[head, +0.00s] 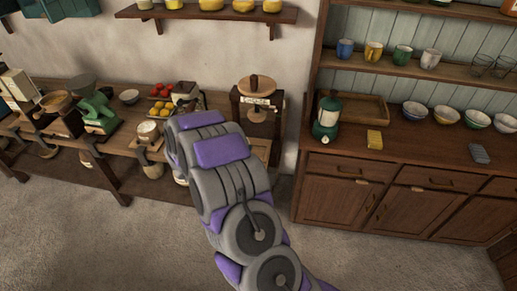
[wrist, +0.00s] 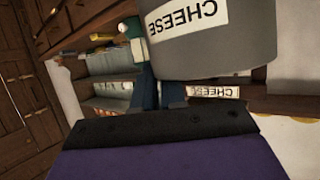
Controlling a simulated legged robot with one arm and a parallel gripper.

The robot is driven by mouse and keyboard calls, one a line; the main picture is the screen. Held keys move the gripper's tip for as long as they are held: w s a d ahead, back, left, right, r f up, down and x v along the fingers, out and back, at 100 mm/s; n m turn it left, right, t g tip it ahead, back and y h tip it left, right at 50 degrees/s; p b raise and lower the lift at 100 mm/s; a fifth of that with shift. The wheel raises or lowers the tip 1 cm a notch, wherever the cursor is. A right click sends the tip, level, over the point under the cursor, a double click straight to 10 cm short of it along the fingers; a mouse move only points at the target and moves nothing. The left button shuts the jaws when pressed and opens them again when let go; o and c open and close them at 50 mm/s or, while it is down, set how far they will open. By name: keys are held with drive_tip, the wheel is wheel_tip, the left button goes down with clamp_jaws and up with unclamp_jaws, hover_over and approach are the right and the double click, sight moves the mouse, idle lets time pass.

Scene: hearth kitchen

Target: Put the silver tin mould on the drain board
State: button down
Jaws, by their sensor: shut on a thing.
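In the wrist view a grey, round-sided metal tin with a CHEESE label, upside down in this picture, fills the upper middle; it looks like the silver tin mould (wrist: 235,58). My gripper (wrist: 160,92) is shut on it, with the fingers partly hidden behind it. In the head view my arm hides both the gripper and the tin. A shallow wooden tray (head: 362,107) stands on the dresser, and a strip of light wood (head: 262,148) shows beside my arm on the left-hand table. I cannot tell which is the drain board.
A wooden cheese press (head: 257,103) with a CHEESE sign stands close behind my arm. A green lantern (head: 327,118), a yellow block (head: 374,140) and several bowls (head: 447,115) stand on the dresser. A green grinder (head: 98,110) and fruit trays crowd the left table.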

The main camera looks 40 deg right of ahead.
drive_tip(key=x, duration=0.2)
drive_tip(key=b+x, duration=0.1)
drive_tip(key=x, duration=0.2)
drive_tip(key=s+f+b+x, duration=0.1)
drive_tip(key=x, duration=0.2)
drive_tip(key=shift+w+d, duration=0.1)
drive_tip(key=shift+d, duration=0.05)
drive_tip(key=c, duration=1.2)
unclamp_jaws()
drive_tip(key=shift+a, duration=0.25)
